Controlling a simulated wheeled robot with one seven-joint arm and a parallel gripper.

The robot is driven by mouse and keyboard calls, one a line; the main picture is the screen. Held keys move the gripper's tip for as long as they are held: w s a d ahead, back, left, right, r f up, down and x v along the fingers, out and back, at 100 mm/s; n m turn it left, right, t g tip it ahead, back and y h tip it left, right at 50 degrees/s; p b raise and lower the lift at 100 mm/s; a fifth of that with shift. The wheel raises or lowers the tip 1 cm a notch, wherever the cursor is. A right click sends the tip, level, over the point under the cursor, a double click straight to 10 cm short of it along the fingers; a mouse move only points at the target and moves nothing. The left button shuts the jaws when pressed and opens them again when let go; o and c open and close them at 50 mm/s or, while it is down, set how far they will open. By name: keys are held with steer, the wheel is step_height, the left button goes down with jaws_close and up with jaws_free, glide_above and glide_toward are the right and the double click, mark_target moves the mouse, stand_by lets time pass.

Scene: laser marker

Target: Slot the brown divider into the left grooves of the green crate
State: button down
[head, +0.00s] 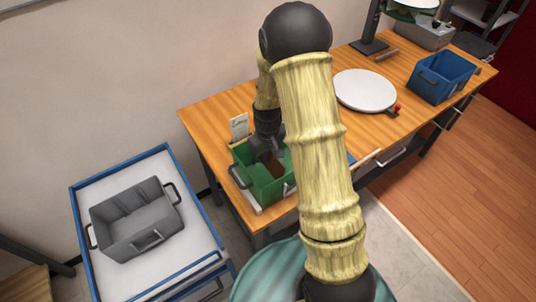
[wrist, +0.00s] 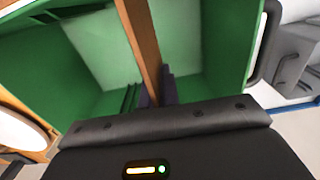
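The green crate (head: 268,190) stands at the near left end of the wooden table, below my gripper (head: 268,152). In the wrist view the crate's green walls (wrist: 215,60) surround the brown divider (wrist: 141,35), seen edge-on as a long strip. My gripper's dark fingertips (wrist: 158,92) lie on either side of the divider's near part and are shut on it. In the head view a small part of the divider (head: 276,168) shows inside the crate.
A grey crate (head: 135,222) sits on a blue-edged white cart at left. A small card (head: 239,127) stands behind the green crate. A white round plate (head: 364,90) and blue crate (head: 441,78) are farther right. My arm hides part of the table.

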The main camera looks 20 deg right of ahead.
mark_target(268, 169)
steer(key=shift+f+b, duration=1.7)
steer(key=shift+f, duration=0.95)
steer(key=c, duration=1.6)
jaws_free()
steer(key=shift+o, duration=0.2)
steer(key=shift+r+p, duration=3.4)
steer(key=shift+r, duration=1.1)
